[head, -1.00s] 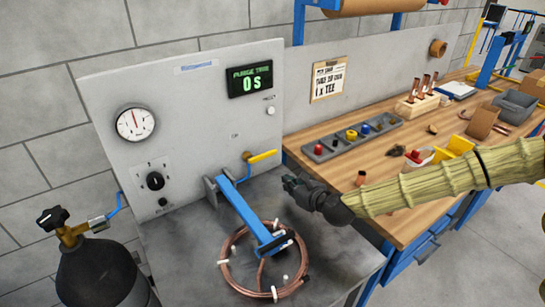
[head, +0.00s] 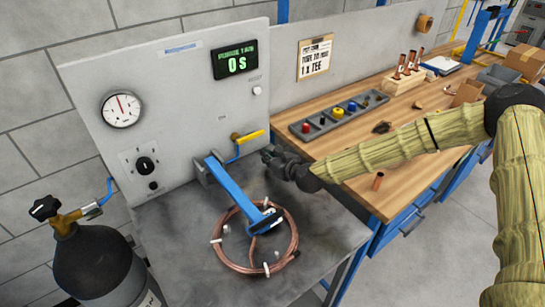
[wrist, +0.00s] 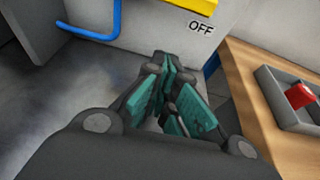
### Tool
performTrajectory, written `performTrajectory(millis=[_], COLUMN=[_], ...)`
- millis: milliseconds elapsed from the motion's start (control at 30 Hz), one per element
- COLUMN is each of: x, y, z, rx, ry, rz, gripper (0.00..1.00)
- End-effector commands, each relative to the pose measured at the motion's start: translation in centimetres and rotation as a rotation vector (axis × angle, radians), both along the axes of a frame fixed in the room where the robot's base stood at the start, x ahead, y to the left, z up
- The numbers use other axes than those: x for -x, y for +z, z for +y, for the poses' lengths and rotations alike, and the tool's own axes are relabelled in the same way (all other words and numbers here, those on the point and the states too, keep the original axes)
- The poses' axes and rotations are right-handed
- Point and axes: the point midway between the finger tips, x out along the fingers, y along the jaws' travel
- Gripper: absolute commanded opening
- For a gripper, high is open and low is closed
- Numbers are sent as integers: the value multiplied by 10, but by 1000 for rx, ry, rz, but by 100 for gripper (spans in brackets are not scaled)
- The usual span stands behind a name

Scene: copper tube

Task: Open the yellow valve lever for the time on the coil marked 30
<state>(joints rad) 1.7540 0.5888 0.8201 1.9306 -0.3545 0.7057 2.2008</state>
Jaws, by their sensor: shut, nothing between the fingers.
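The yellow valve lever (head: 250,137) sticks out to the right from its brass valve on the grey panel. In the wrist view its underside (wrist: 195,4) crosses the top edge, with an "OFF" label below it. My gripper (head: 267,155) is shut and empty, just below and right of the lever's end, apart from it. Its teal finger pads (wrist: 177,95) are together in the wrist view. The copper coil (head: 229,262) lies on the grey bench under a blue clamp arm (head: 231,186). No mark 30 is readable on it. The timer display (head: 236,63) reads 0 S.
A pressure gauge (head: 121,109) and a black knob (head: 145,164) are on the panel's left. A dark gas cylinder (head: 92,260) stands front left. A wooden bench (head: 345,152) with a parts tray (head: 340,117) is at the right. The grey bench's right side is clear.

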Motion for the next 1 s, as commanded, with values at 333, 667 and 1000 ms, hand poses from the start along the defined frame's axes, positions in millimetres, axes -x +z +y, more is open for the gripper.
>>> performTrajectory(millis=[333,667,1000], x=[-30,-29,-29], y=[3,26,27], z=[21,20,20], rx=[1,1,0], ry=[2,1,1], rz=[-2,0,1], gripper=[0,0,0])
